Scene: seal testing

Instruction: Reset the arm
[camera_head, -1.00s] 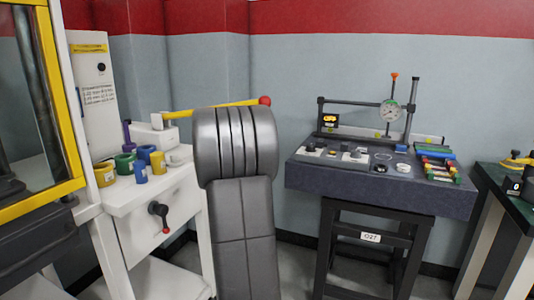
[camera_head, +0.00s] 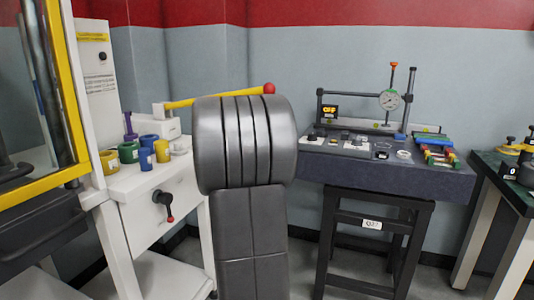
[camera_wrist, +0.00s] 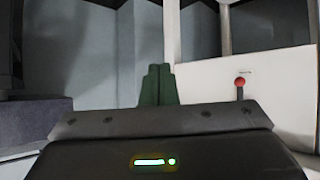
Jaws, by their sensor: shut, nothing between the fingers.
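My gripper (camera_wrist: 158,84) shows in the wrist view. Its two green fingers are together with nothing between them. It points toward a grey wall and the side of a white cabinet (camera_wrist: 215,82). A lever with a red knob (camera_wrist: 239,82) is on that cabinet, right of the fingers and apart from them. In the head view my grey arm link fills the middle, and my gripper does not show there.
A white bench (camera_head: 150,185) at left carries several coloured rings and cups (camera_head: 147,158) and a yellow lever (camera_head: 215,97). A dark granite table (camera_head: 400,177) with a dial gauge (camera_head: 390,100) stands at right. A green-topped table (camera_head: 500,180) is at far right.

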